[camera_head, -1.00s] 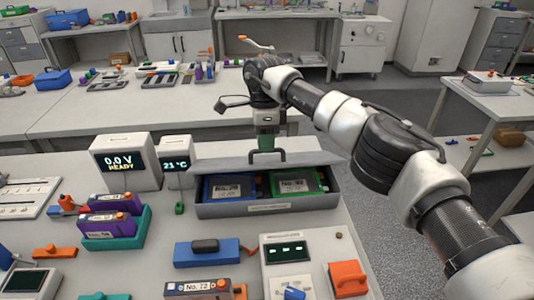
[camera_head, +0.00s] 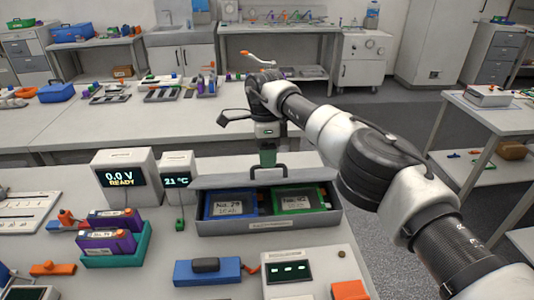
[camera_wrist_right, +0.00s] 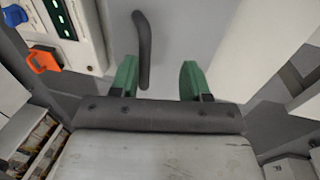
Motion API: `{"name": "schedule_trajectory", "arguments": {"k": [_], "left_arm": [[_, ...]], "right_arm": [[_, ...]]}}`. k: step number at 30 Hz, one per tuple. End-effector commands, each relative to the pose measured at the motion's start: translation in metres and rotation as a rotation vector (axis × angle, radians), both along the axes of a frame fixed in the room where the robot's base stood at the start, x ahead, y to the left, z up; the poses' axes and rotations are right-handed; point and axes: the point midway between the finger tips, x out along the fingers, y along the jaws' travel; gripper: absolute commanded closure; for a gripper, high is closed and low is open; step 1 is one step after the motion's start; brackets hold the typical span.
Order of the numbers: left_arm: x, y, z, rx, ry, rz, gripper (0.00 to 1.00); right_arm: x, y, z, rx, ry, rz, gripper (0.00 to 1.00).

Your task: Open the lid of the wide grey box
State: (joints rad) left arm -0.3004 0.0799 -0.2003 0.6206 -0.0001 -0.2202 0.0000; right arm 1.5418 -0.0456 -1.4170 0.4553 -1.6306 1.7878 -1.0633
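The wide grey box (camera_head: 300,221) stands on the bench in the middle of the head view. Its lid (camera_head: 225,181) is raised towards the back, with a dark arched handle (camera_head: 268,166). Inside the open front lie a blue pack (camera_head: 224,206) and a green pack (camera_head: 298,199). My right gripper (camera_head: 267,156) is just behind the handle. In the right wrist view its green fingers (camera_wrist_right: 158,78) are apart, with the handle (camera_wrist_right: 144,45) between their lines, nearer the left finger. I cannot tell whether they touch it. My left gripper is out of view.
Left of the box stand the 0.0 V display (camera_head: 125,172) and a smaller temperature display (camera_head: 178,173). A teal tray (camera_head: 120,258) holds purple packs. In front are a blue block (camera_head: 207,273) and a grey panel with green lights (camera_head: 310,265). Floor lies to the right.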

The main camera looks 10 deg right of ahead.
Motion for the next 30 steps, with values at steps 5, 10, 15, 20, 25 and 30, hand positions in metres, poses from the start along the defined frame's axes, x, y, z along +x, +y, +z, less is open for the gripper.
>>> {"name": "schedule_trajectory", "arguments": {"k": [5,10,15,20,25,30], "left_arm": [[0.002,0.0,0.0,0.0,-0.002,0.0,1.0],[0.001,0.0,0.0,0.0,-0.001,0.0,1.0],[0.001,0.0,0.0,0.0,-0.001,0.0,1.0],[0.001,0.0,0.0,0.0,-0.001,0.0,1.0],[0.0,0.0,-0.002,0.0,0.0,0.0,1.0],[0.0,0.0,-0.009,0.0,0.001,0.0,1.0]], "right_arm": [[0.001,-0.001,-0.002,0.0,-0.005,-0.005,0.62],[0.001,-0.001,-0.001,0.001,-0.005,-0.004,0.62],[0.001,-0.001,0.0,0.002,-0.005,-0.004,0.62],[0.001,0.0,0.0,0.002,-0.005,-0.004,0.62],[0.001,0.0,0.005,0.002,-0.006,-0.003,0.62],[-0.001,0.0,0.029,0.003,-0.009,-0.003,0.62]]}}
